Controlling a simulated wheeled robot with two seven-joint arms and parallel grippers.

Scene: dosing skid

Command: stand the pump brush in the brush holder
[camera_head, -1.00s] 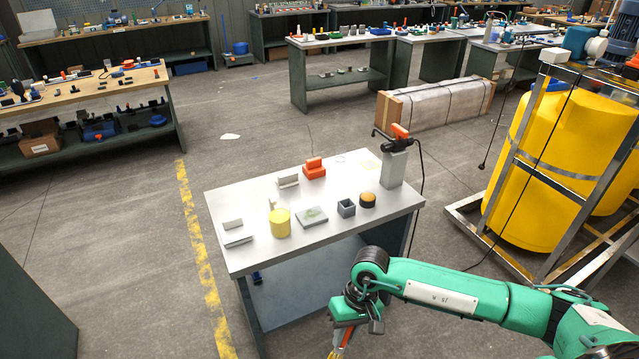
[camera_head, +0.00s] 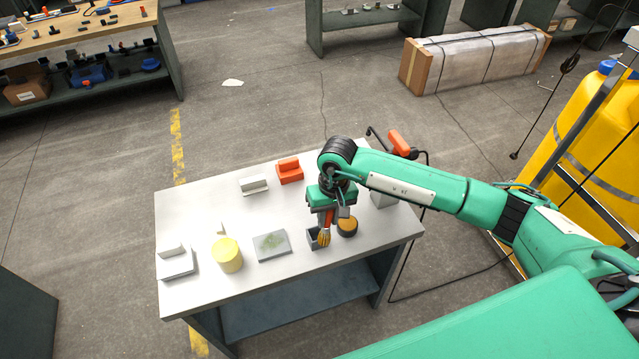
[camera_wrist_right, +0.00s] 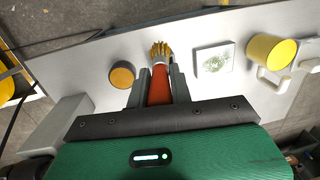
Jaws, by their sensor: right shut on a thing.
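The pump brush has an orange handle and yellow bristles (camera_head: 324,238). My right gripper (camera_head: 328,213) is shut on its handle, with the bristles pointing down. In the right wrist view the orange handle (camera_wrist_right: 160,86) lies between the two grey fingers of the gripper (camera_wrist_right: 158,78), bristles beyond them. The brush holder (camera_head: 313,241), a small grey square cup, stands on the table. The bristles overlap it in the head view; whether they are inside or above it I cannot tell. I cannot make out the holder in the right wrist view. My left gripper is not in view.
A black-and-orange round puck (camera_head: 347,227) stands close right of the holder. A tile with a green stain (camera_head: 271,246) and a yellow mug (camera_head: 228,256) are to its left. An orange block (camera_head: 290,172) and white stand (camera_head: 253,185) are farther back on the white table (camera_head: 190,216).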

